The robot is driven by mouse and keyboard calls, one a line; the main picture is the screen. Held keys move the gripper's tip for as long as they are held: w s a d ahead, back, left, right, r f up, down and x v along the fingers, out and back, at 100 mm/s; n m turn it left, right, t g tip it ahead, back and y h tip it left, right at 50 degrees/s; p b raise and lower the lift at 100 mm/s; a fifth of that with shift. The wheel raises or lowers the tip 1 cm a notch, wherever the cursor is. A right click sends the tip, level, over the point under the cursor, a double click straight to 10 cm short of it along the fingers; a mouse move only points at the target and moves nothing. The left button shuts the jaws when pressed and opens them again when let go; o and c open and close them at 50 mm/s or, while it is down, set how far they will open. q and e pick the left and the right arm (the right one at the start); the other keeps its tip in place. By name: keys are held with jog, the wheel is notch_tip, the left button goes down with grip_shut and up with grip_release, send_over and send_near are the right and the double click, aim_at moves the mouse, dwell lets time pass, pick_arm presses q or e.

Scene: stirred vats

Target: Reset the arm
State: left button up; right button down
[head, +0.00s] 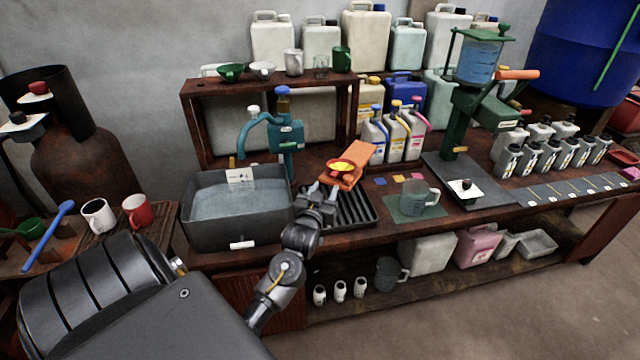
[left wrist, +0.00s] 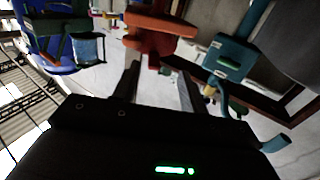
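My left gripper (head: 322,187) is above the black ribbed tray (head: 352,212), near the middle of the bench. Its two fingers stand apart in the left wrist view (left wrist: 158,82), with no object visible between them. An orange piece (head: 358,158) with a yellow-and-red round top is just beyond the fingertips. The orange piece also shows past the fingers in the left wrist view (left wrist: 150,42). I cannot tell whether the fingertips touch it. My right gripper is in neither view.
A grey basin of liquid (head: 190,215) with a teal pump (head: 287,135) stands left of the gripper. To the right are a jug (head: 418,195) on a green mat and a green stand (head: 468,110) with a blue vessel. Jerrycans (head: 366,40) line the back.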

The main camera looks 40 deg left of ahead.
pick_arm(q)
jog(key=v, duration=0.5)
jog(key=shift+r, duration=0.3)
jog(key=shift+w, duration=0.1)
